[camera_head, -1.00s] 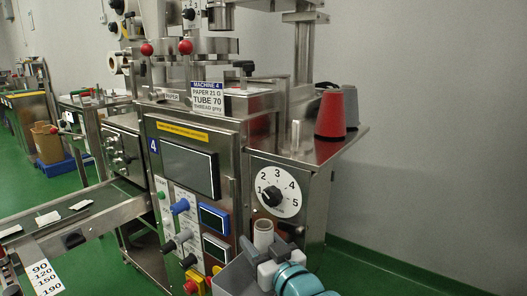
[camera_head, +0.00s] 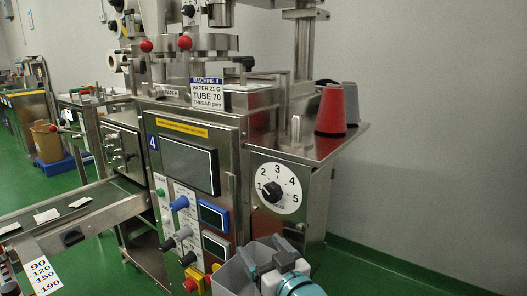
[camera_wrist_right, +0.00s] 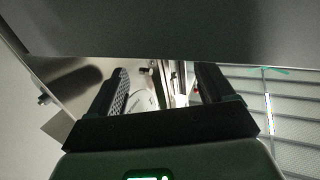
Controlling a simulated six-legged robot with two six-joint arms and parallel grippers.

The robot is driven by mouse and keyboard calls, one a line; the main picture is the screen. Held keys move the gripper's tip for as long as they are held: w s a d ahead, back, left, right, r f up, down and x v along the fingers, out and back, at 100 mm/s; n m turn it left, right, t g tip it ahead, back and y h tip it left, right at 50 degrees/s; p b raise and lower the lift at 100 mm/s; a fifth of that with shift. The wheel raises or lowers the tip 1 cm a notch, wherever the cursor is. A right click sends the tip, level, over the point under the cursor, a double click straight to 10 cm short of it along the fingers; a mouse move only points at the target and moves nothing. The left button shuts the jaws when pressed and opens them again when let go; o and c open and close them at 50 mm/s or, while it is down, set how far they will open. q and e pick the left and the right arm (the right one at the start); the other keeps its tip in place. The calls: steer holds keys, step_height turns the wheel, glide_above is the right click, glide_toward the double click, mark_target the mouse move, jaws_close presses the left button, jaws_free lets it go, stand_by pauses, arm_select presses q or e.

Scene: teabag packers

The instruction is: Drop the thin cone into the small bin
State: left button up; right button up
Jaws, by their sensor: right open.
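My left gripper is not in view.
A red cone (camera_head: 331,112) and a grey cone (camera_head: 351,104) stand on the machine's right shelf. A conveyor (camera_head: 85,208) with teabags runs left. Green floor at right is clear.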

steer(key=v, duration=1.5)
